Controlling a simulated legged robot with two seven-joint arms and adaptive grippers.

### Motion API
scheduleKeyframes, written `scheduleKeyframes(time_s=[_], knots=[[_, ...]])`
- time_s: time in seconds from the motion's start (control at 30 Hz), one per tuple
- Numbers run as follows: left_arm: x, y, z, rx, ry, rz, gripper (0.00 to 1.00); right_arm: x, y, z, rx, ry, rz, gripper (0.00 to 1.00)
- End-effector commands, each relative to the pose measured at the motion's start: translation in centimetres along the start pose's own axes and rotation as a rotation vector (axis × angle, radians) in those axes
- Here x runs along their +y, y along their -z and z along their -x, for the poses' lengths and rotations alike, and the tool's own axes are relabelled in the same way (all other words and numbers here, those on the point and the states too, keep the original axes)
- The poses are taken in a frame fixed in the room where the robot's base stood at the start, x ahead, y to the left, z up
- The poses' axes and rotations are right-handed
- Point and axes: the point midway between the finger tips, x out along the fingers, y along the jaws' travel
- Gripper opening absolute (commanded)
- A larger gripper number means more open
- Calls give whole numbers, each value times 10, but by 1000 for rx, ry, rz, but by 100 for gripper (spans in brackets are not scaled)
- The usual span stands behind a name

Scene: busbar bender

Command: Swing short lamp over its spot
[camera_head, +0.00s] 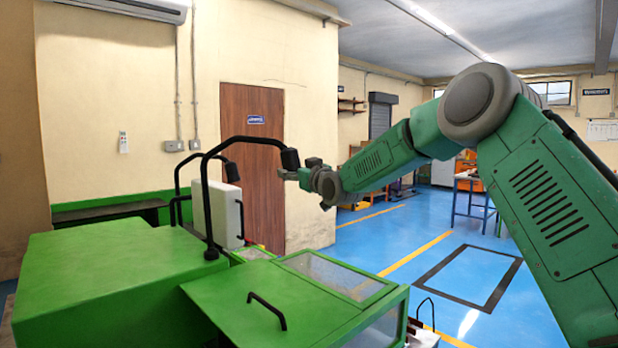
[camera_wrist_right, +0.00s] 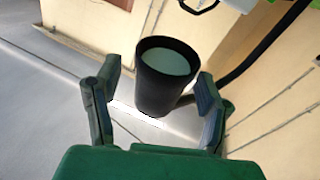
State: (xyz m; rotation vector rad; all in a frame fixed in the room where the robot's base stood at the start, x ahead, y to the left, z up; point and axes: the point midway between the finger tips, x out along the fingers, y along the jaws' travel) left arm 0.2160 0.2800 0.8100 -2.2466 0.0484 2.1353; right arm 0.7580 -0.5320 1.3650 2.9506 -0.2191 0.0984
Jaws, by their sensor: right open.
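Two black gooseneck lamps stand on the green machine. The nearer lamp arches from its foot up to a black cylindrical head (camera_head: 290,159). The farther lamp's head (camera_head: 232,172) hangs lower, to the left. I cannot tell for certain which one is called short. My right gripper (camera_head: 299,169) is beside the nearer head in the head view. In the right wrist view, a black cup-shaped lamp head (camera_wrist_right: 139,92) with a pale inside sits between the open fingers of the right gripper (camera_wrist_right: 154,92), with gaps visible at both sides. My left gripper is not in view.
The green machine (camera_head: 105,265) fills the lower left, with a black-handled cover and a clear-windowed box (camera_head: 335,275). A brown door (camera_head: 252,150) is beyond. Blue floor is open at right.

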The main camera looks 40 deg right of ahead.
Motion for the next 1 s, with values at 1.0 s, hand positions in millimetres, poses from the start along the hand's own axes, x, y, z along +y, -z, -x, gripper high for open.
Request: scheduleKeyframes(time_s=[1.0], knots=[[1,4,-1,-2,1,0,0,4,-4,98,-1,-3,-2,63]])
